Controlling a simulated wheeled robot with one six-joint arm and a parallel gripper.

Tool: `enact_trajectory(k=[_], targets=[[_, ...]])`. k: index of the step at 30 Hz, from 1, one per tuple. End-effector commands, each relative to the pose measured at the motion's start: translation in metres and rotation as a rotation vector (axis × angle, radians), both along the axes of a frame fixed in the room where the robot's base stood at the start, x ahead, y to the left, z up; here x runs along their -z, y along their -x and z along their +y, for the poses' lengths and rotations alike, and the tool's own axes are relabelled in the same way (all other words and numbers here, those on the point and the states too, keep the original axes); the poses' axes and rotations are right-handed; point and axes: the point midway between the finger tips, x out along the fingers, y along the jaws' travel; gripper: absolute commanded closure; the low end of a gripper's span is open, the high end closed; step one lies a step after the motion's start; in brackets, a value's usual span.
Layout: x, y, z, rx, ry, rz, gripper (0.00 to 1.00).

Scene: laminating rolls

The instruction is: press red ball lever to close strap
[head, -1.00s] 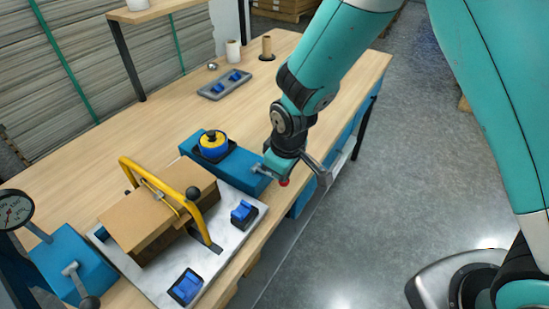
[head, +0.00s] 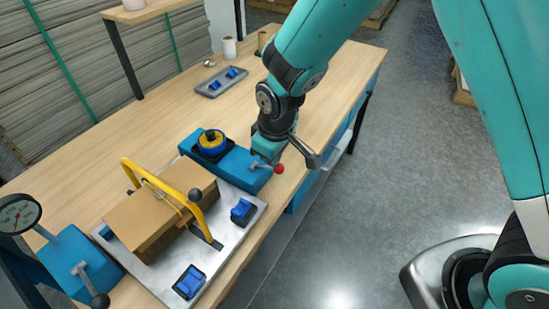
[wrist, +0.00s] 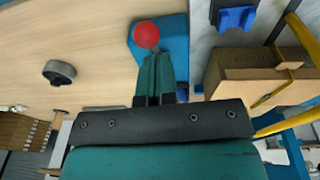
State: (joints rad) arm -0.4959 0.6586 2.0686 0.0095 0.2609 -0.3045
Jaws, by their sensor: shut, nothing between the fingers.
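The red ball (head: 279,169) sits on the end of a short grey lever at the front right end of a blue housing (head: 236,171). My gripper (head: 264,158) is just behind the ball in the head view, with its fingers shut and empty. In the wrist view the ball (wrist: 146,35) lies just past the closed teal fingertips (wrist: 152,57); I cannot tell whether they touch. A yellow arched bar (head: 165,182) with a dark knob spans a cardboard box (head: 150,212). A thin strap runs across the box top, partly hidden by the bar.
The box stands on a metal plate (head: 222,258) with blue clamps (head: 242,210). A gauge (head: 18,213) is at the left. A grey tray (head: 222,82) lies farther back, with bare wooden table (head: 110,130) between.

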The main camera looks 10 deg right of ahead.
Motion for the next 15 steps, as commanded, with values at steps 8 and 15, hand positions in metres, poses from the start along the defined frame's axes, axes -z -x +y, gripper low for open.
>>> enact_trajectory(k=[8,15], targets=[[-0.054,0.017,-0.014,0.003,0.000,-0.003,1.00],[-0.077,0.024,-0.020,0.003,0.002,0.001,1.00]])
